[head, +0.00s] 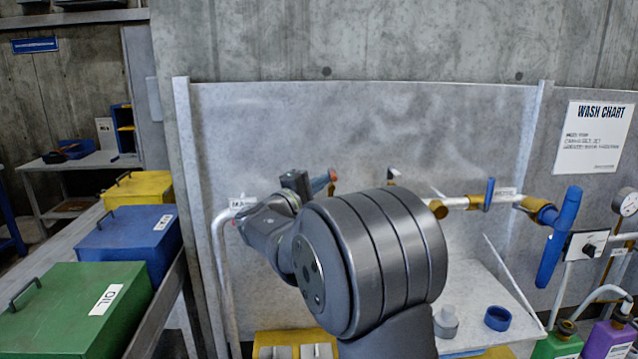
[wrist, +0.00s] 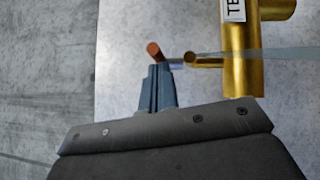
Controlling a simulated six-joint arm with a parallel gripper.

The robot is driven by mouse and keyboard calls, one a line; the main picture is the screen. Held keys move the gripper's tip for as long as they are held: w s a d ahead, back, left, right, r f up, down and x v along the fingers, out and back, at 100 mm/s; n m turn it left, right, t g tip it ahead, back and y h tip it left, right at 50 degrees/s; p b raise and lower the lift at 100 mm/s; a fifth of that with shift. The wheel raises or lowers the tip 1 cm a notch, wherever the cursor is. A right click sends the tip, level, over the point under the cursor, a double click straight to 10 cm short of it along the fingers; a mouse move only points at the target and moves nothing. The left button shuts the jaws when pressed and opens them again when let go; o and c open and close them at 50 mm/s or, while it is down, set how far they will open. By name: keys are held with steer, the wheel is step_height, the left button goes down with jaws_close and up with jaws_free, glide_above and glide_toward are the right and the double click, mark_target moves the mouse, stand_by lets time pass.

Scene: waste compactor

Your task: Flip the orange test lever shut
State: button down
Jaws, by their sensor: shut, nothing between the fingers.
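The orange test lever (wrist: 153,50) shows in the wrist view as a small orange end on a short grey stem beside a brass fitting (wrist: 238,60). A partly cut-off label starting "TE" is on the fitting. My gripper (wrist: 160,68) is shut and empty, its blue-grey fingertips just below the orange end; I cannot tell whether they touch. In the head view my gripper (head: 322,183) is in front of the grey panel, with a small orange bit (head: 332,175) at its tip. My arm hides much of the pipe there.
A pipe with brass fittings (head: 438,208) and a blue handle (head: 489,194) runs right along the panel. A large blue lever (head: 558,236) stands farther right. Below are a grey cap (head: 446,322) and a blue ring (head: 498,318). Green (head: 75,310), blue and yellow boxes stand left.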

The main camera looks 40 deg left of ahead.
mark_target(335, 180)
steer(key=shift+w+d+n+y, duration=0.1)
steer(key=shift+d+n+y, duration=0.35)
steer(key=shift+y, duration=0.35)
steer(key=shift+w+d+n+y, duration=0.25)
steer(key=shift+w+d+y, duration=0.15)
steer(key=shift+d, duration=0.15)
steer(key=shift+w+d+n+y, duration=0.2)
steer(key=shift+w+d+y, duration=0.15)
steer(key=shift+d, duration=0.2)
steer(key=w+d+n+g+y, duration=0.1)
steer(key=w+d+n+y, duration=0.1)
steer(key=w+y, duration=0.2)
steer(key=w, duration=0.3)
steer(key=shift+w, duration=0.4)
steer(key=shift+r+n+g+y, duration=0.1)
steer(key=shift+n+g+y, duration=0.2)
steer(key=shift+n, duration=0.1)
